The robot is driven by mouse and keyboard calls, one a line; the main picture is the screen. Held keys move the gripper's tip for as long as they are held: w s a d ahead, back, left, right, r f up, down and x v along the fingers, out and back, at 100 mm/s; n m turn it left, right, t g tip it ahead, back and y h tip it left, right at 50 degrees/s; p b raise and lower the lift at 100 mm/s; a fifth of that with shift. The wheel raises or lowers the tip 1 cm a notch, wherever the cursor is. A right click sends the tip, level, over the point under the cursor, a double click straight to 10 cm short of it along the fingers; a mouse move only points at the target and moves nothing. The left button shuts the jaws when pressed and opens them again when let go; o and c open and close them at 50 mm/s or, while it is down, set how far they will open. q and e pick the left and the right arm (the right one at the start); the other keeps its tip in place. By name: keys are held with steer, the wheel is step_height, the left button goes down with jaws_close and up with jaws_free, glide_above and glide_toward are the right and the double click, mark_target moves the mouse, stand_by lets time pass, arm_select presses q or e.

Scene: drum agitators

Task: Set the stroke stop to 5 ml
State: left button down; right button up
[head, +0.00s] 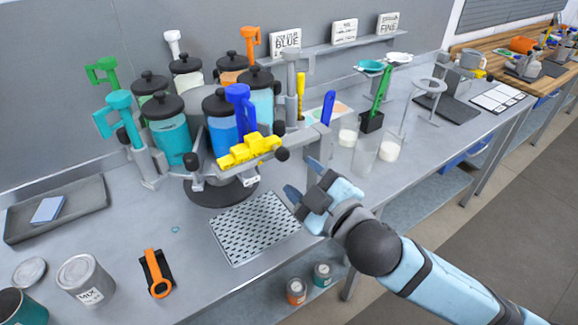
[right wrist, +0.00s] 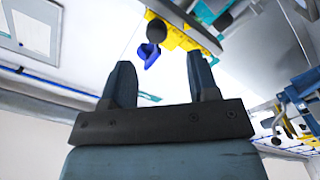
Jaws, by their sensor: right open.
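A carousel of black-lidded canisters stands on the bench in the head view, with coloured pumps around it. At its front is a yellow stepped piece (head: 250,149) with a dark round knob (head: 282,154) at its right end. I cannot read any ml marks or tell which part is the stroke stop. My right gripper (head: 303,180) is open and empty, below and right of the yellow piece and apart from it. In the right wrist view the yellow piece (right wrist: 185,34) and a dark round knob (right wrist: 156,31) show beyond the open fingers (right wrist: 161,75). My left gripper is out of view.
A perforated metal plate (head: 256,228) lies below the yellow piece. A blue pump (head: 239,105) rises just behind it. An orange-handled tool (head: 157,272) and a MIX can (head: 86,280) are at front left. Clear cups (head: 364,155) stand to the right.

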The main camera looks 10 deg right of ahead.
steer(key=v, duration=0.6)
steer(key=shift+s, duration=0.4)
steer(key=shift+d, duration=0.1)
step_height(320, 180, down, 17)
steer(key=d+m+g+h+p, duration=0.1)
steer(key=m+g+h+p, duration=0.15)
steer(key=m+g, duration=0.2)
steer(key=s+d+f+m, duration=0.1)
steer(key=s+f+m, duration=0.1)
steer(key=s+f, duration=0.2)
steer(key=s+d+f+m+g+p, duration=0.1)
steer(key=s+f, duration=0.4)
steer(key=f, duration=0.6)
steer(key=shift+d+f+m, duration=0.3)
steer(key=shift+d+m, duration=0.4)
steer(key=shift+m, duration=0.55)
steer(key=shift+s+g+h, duration=0.1)
steer(key=shift+g+h, duration=0.15)
